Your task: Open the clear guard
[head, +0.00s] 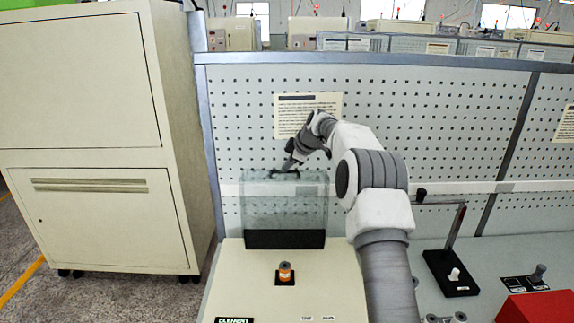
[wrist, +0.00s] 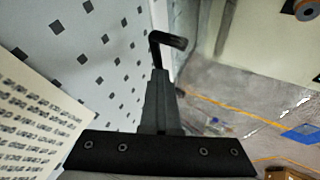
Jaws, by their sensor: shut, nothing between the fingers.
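The clear guard (head: 286,205) is a see-through box-like cover with a dark band along its bottom. It stands upright at the back of the cream machine housing, behind the spindle, and the spindle in front of it is uncovered. A black handle (head: 284,172) is on its top edge; a black bar that looks like this handle shows in the wrist view (wrist: 170,40). My gripper (head: 289,165) is shut and empty at the top of the guard. In the wrist view its fingertips (wrist: 158,76) are close to the bar; whether they touch it is unclear.
An orange-wound spool (head: 285,271) sits on the housing top (head: 245,285). A perforated panel (head: 400,120) with a paper notice (head: 306,115) rises behind. A cream cabinet (head: 95,140) stands left. A black-based stand (head: 450,272) and a red box (head: 538,307) are right of my arm.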

